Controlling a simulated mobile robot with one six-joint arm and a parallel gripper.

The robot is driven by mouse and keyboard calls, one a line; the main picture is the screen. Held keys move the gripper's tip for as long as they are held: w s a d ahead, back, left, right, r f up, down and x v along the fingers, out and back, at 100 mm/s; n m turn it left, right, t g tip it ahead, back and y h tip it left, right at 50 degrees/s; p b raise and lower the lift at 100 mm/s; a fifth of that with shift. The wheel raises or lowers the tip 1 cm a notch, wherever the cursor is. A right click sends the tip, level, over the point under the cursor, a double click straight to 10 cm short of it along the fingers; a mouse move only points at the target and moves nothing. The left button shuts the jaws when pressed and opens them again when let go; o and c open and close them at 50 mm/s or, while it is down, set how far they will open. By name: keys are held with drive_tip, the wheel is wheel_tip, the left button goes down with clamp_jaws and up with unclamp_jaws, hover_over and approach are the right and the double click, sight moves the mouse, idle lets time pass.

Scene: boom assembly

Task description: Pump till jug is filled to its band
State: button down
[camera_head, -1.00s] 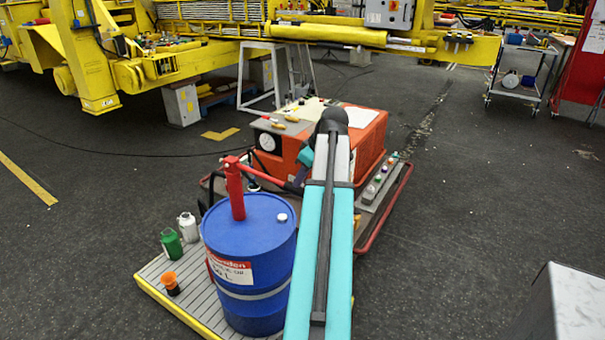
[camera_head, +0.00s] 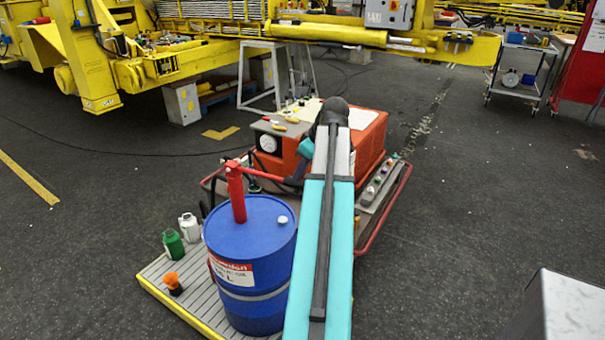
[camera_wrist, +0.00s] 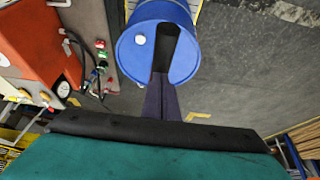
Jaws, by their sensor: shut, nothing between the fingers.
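The red hand pump (camera_head: 236,193) stands upright on the blue drum (camera_head: 255,262) in the head view. Its red lever (camera_head: 262,174) reaches right toward my arm, where its outer end is hard to make out. In the wrist view, my gripper's dark fingers (camera_wrist: 167,45) are shut with nothing between them, in front of the blue drum top (camera_wrist: 137,58). The pump is not clear there. A white jug-like container (camera_head: 188,227) stands left of the drum; I cannot tell whether it is the jug. No band or fill level can be made out.
A green bottle (camera_head: 173,243) and a small orange-topped container (camera_head: 173,283) stand on the slatted pallet (camera_head: 185,305) left of the drum. An orange machine (camera_head: 365,140) stands behind my arm. Open floor lies to the right.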

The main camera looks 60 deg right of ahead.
wheel_tip(320, 180, up, 11)
drive_tip(key=p, duration=0.6)
drive_tip(key=shift+r, duration=0.2)
drive_tip(key=shift+f, duration=0.1)
drive_tip(key=shift+f+b, duration=4.1)
drive_tip(key=shift+f, duration=5.2)
wheel_tip(320, 180, up, 19)
drive_tip(key=p, duration=1.1)
drive_tip(key=shift+f, duration=0.15)
